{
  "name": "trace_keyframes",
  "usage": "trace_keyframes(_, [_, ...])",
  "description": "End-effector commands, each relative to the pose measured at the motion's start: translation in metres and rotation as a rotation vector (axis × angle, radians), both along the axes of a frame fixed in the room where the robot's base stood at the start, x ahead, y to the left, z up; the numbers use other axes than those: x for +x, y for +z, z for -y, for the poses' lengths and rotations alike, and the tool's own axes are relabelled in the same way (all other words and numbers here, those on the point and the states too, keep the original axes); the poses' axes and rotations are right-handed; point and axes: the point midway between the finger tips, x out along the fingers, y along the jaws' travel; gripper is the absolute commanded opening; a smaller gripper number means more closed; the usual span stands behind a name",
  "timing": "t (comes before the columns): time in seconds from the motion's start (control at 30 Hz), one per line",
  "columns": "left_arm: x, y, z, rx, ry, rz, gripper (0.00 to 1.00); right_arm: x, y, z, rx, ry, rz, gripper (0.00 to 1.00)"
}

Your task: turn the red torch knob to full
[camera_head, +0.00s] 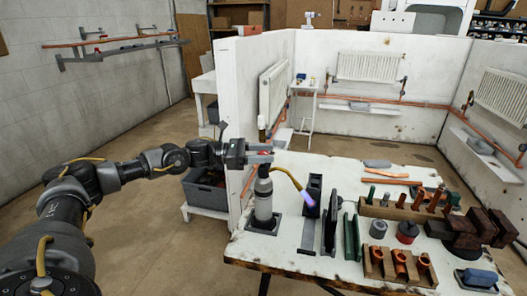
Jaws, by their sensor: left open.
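The torch has a grey cylinder (263,203) standing upright on the left part of the white workbench (283,250). A yellow hose (285,174) curves from its top to the right and ends at a nozzle with a pale violet glow (307,198). A small patch of red, apparently the torch knob (265,153), shows at the top of the torch between my left gripper's fingers. My left gripper (269,153) is open, reaching in from the left at the torch's top. Whether the fingers touch the knob is too small to tell. My right gripper is not in view.
A black upright block (313,190) and dark plates stand just right of the torch. Copper fittings in wooden racks (400,263), dark red bricks (465,228) and a blue block (478,278) fill the bench's right. A white partition (240,100) rises behind my gripper.

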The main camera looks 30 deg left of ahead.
Motion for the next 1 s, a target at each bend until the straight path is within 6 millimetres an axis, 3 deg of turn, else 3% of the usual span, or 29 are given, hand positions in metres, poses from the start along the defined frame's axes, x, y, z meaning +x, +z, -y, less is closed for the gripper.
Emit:
trace_keyframes(0.2, [0.0, 0.0, 0.0, 0.0, 0.0, 0.0, 0.49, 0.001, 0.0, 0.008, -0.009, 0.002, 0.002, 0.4])
trace_keyframes(0.53, [0.0, 0.0, 0.0, -0.001, 0.001, -0.001, 0.06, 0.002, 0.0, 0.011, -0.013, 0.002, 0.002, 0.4])
trace_keyframes(1.0, [-0.001, -0.005, 0.0, -0.001, 0.126, -0.001, 0.06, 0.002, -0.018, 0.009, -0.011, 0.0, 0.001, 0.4])
